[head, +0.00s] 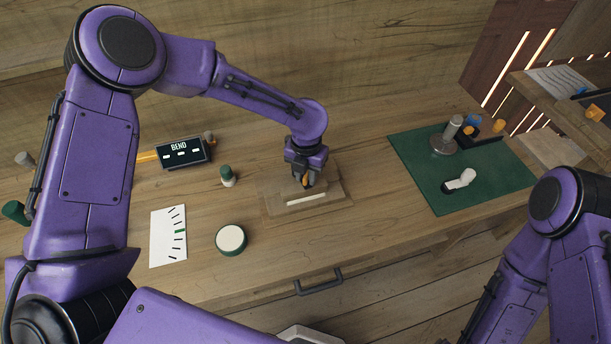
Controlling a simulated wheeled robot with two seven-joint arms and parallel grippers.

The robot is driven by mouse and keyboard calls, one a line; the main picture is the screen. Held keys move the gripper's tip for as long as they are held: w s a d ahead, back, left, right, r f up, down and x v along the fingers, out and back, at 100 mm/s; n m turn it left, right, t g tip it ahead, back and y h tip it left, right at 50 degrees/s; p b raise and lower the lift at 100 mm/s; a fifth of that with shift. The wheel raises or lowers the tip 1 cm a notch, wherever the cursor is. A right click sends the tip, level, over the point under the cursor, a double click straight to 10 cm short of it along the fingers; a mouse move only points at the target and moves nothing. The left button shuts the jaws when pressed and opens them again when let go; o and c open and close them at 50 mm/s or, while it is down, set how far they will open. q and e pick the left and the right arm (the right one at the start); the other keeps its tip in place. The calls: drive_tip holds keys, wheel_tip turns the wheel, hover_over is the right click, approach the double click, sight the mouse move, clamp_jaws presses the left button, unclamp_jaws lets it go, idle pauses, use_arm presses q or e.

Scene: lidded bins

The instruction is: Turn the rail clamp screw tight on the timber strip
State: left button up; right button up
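My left gripper (306,185) points down over a small wooden block (330,203) on the bench. An orange piece (305,181) shows at its dark fingers. It may be the clamp screw's handle, but it is too small to be sure. Whether the fingers are closed on it cannot be told. A pale narrow strip (306,199) lies along the front of the block, just below the fingers. The rail clamp itself is mostly hidden by the gripper. My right arm shows at the lower right, but its gripper is out of view.
A dark display reading "BEND" (183,153), a green-and-white bottle (227,176), a round white-topped tin (230,239) and a marked card (168,237) lie left of the block. A green mat (440,200) on the right holds a grey-knobbed stand (447,136) and a white piece (460,180).

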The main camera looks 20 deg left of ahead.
use_arm(q)
drive_tip(key=shift+s+a, duration=0.1)
drive_tip(key=shift+s, duration=0.2)
drive_tip(key=shift+c, duration=1.1)
drive_tip(key=shift+s+r, duration=0.1)
drive_tip(key=shift+s, duration=0.05)
drive_tip(key=shift+a, duration=0.15)
use_arm(e)
drive_tip(key=shift+s+a+r, duration=0.1)
drive_tip(key=shift+s, duration=0.25)
